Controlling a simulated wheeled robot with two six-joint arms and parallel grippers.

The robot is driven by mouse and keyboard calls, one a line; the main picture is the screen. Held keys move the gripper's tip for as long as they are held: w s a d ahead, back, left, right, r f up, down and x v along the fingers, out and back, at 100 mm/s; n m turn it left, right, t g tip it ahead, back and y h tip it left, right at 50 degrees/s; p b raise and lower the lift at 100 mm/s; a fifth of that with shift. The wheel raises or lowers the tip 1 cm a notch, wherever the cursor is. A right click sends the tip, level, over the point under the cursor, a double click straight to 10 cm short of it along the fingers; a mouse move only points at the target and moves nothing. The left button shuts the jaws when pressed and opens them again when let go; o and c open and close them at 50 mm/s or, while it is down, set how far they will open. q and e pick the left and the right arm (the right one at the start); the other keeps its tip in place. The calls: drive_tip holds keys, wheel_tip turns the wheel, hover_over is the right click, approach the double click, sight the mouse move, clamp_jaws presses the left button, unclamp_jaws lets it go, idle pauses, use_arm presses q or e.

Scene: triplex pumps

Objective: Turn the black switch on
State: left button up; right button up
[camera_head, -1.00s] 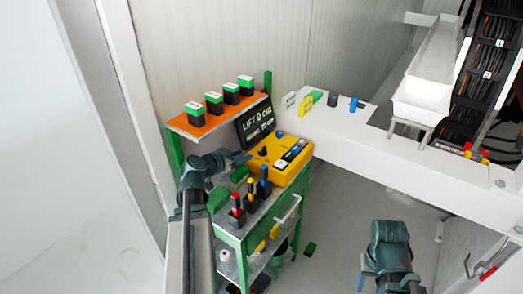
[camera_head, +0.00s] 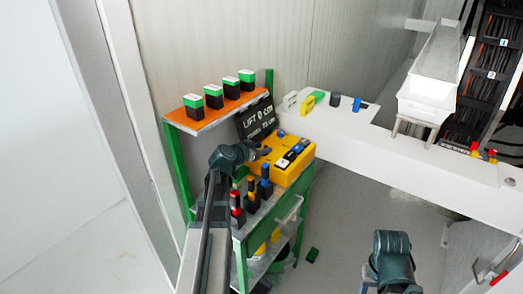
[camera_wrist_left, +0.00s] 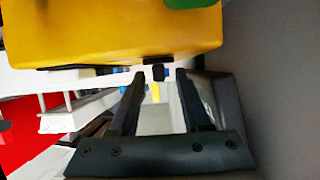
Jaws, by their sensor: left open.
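The yellow box (camera_head: 298,170) sits on the green cart, with blue, black and white parts on its top. My left gripper (camera_head: 265,152) reaches the box's left side from the left, and its fingers are small in the head view. In the left wrist view the yellow box (camera_wrist_left: 110,30) fills the top. The left gripper (camera_wrist_left: 160,78) is open there, with its two dark fingers apart. A small black piece, likely the black switch (camera_wrist_left: 153,72), shows between the fingertips at the box's edge. Whether a finger touches it, I cannot tell. In the head view the gripper hides that spot.
An orange shelf (camera_head: 205,122) with several green-and-black blocks stands behind. A black sign (camera_head: 257,118) leans beside the box. Red, yellow and blue-topped switches (camera_head: 250,190) stand in front on the cart. A white beam (camera_head: 400,160) runs right. My right arm is at lower right.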

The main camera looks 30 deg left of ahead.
use_arm(q)
clamp_jaws()
drive_tip(key=shift+s+d+n+y, duration=0.15)
drive_tip(key=shift+d+n+y, duration=0.1)
drive_tip(key=shift+n+y, duration=1.15)
drive_tip(key=shift+y, duration=0.3)
